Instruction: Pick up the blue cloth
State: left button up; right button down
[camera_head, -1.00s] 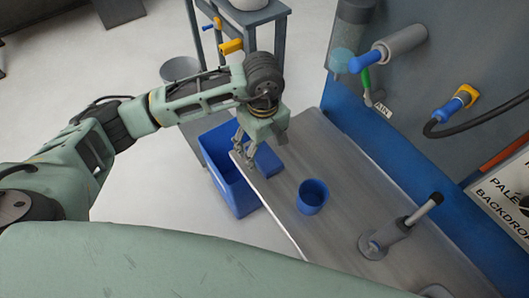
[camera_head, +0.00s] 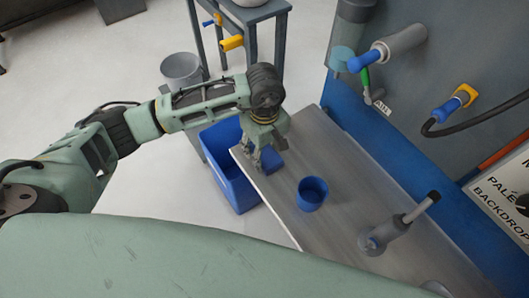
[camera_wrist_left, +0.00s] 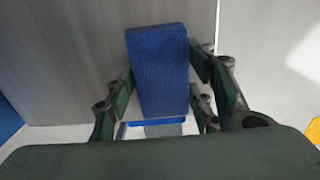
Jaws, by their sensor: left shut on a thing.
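The blue cloth is a folded, thick rectangular pad. My right gripper is not in view.
A blue cup (camera_head: 311,194) stands on the metal table (camera_head: 335,165), with a grey handled fixture (camera_head: 395,232) nearer. A blue bin (camera_head: 236,190) is beside the table's left edge. A grey bucket (camera_head: 181,68) stands farther back. A wall panel with pipes and valves borders the right.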

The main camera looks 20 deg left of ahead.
aim_at(264, 152)
pick_arm(q)
jog(key=shift+r, duration=0.1)
jog(key=shift+r, duration=0.3)
notch_tip(264, 152, up, 9)
jog(key=shift+r+b, duration=0.15)
jog(key=shift+b, duration=0.9)
jog(key=o, duration=0.5)
jog(key=shift+c, duration=0.2)
jog(key=c, duration=0.4)
